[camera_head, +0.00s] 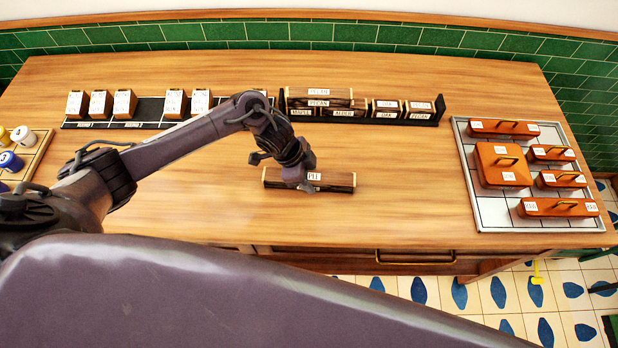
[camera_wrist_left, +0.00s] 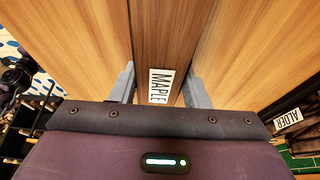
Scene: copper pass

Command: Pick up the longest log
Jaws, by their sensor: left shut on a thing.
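A long dark-brown log (camera_head: 335,183) with a white label and pale cut ends lies crosswise near the middle of the table. My left gripper (camera_head: 303,184) is shut on it around its middle. In the left wrist view the two grey fingertips (camera_wrist_left: 160,90) stand on either side of this log (camera_wrist_left: 157,35), whose label reads MAPLE. I cannot tell whether the log touches the table. Several other labelled logs (camera_head: 318,93) sit stacked in a dark rack (camera_head: 428,122) at the back; they look shorter. My right gripper is not in view.
Left of the log rack, a dark strip (camera_head: 150,110) holds several labelled blocks. A grey tiled tray (camera_head: 490,214) with orange handled pieces stands at right. A wooden tray (camera_head: 38,150) with blue, white and yellow pieces is at far left. The wooden table (camera_head: 410,180) is clear right of the held log.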

